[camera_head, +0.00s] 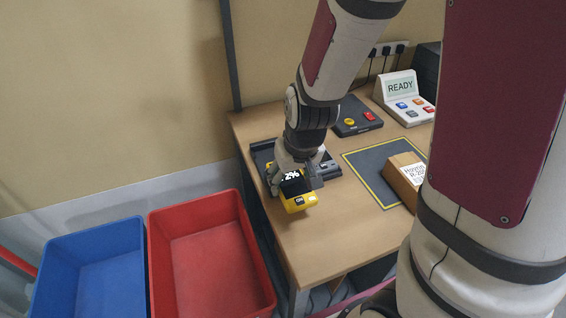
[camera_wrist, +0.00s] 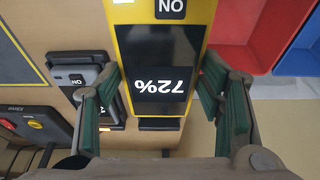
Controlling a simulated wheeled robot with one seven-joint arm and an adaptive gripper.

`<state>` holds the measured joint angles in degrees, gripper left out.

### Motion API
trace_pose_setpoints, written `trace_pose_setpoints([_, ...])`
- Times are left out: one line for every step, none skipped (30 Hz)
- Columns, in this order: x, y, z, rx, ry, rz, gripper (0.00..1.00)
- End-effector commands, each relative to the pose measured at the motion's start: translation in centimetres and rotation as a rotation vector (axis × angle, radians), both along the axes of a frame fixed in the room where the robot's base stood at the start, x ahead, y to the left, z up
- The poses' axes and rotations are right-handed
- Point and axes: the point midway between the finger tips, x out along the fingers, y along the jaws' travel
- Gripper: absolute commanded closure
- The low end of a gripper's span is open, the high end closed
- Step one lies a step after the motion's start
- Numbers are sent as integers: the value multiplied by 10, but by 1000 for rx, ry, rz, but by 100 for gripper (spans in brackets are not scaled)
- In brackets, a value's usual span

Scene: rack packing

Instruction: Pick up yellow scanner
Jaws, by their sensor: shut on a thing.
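The scanner appears to be held above the table, but the exact height is hard to tell. A dark grey cradle (camera_head: 262,152) lies behind my gripper, partly hidden by it.
A blue bin (camera_head: 50,240) and a red bin (camera_head: 152,245) stand left of the table (camera_head: 300,255). A cardboard box (camera_head: 398,183) sits on a yellow-edged grey mat (camera_head: 372,178). A button panel (camera_head: 345,128) and a READY display (camera_head: 400,88) are at the back.

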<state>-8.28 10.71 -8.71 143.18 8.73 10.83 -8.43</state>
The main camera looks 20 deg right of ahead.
Motion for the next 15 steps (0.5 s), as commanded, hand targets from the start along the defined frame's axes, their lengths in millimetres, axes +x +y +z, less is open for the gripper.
trace_pose_setpoints([-9, 0, 2, 0, -2, 0, 76])
trace_pose_setpoints([-14, 0, 3, 0, -2, 0, 76])
trace_pose_setpoints([-20, 0, 3, 1, -1, 0, 76])
trace_pose_setpoints([-25, 0, 3, 1, -1, 0, 76])
trace_pose_setpoints([-26, 0, 4, 0, 1, 0, 76])
trace_pose_setpoints([-26, 0, 5, -1, 1, 0, 76])
trace_pose_setpoints([-27, 0, 6, 0, 1, 1, 76])
trace_pose_setpoints([-28, 0, 6, 0, 1, 1, 76])
trace_pose_setpoints([-29, 0, 6, 0, 1, 1, 76])
trace_pose_setpoints([-29, 0, 7, 0, 0, 1, 76])
trace_pose_setpoints([-30, 1, 7, -1, 0, 2, 76])
trace_pose_setpoints([-32, 1, 7, -1, 1, 2, 76])
trace_pose_setpoints([-32, 0, 7, -1, 0, 2, 76])
trace_pose_setpoints([-34, 0, 8, -1, 0, 2, 76])
trace_pose_setpoints([-36, 1, 8, 0, 1, 3, 76])
